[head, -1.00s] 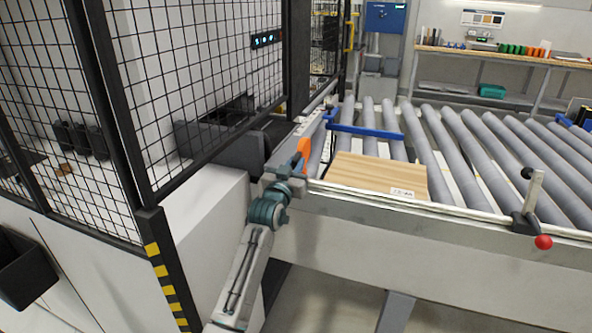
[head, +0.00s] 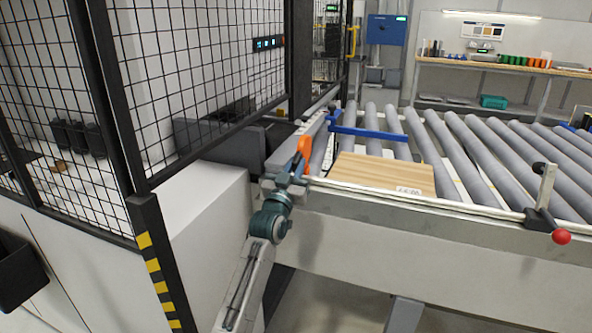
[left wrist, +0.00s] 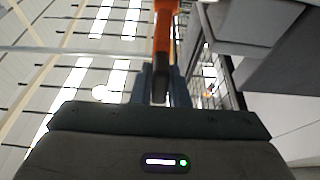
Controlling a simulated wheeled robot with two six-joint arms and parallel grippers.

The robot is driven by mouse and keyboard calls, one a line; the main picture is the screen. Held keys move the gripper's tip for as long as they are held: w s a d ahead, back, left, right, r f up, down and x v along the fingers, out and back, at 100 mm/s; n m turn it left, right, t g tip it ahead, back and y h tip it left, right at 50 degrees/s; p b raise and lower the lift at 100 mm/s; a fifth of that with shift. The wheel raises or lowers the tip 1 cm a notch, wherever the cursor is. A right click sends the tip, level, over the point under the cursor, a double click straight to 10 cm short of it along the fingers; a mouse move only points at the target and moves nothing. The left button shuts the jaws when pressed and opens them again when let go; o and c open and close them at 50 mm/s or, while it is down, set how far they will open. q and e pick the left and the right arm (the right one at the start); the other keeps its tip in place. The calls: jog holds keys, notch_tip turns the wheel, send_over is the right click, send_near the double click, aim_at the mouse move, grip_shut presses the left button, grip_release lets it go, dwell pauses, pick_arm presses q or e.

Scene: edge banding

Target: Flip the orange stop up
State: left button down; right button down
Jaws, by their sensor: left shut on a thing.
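The orange stop (head: 304,147) stands at the near left corner of the roller conveyor, its tip pointing up. It also shows in the left wrist view (left wrist: 165,28), running up from between the fingers. My left gripper (head: 297,171) is shut on the orange stop near its lower part. In the left wrist view the two fingers (left wrist: 160,85) close around a dark part at the stop's lower end. The stop's pivot is hidden behind my gripper. My right gripper is in neither view.
A wooden panel (head: 382,173) with a label lies on the rollers (head: 447,143), beside a blue bar (head: 368,132). A red-knobbed clamp (head: 546,205) sits on the near rail. A black mesh fence (head: 200,80) stands at the left. A workbench (head: 500,67) is at the back right.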

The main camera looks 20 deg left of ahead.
pick_arm(q)
jog(key=shift+r, duration=0.2)
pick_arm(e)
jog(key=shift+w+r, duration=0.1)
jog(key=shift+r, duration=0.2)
pick_arm(q)
jog(key=c, duration=1.6)
grip_release()
jog(key=shift+o, duration=1)
jog(key=shift+f, duration=0.15)
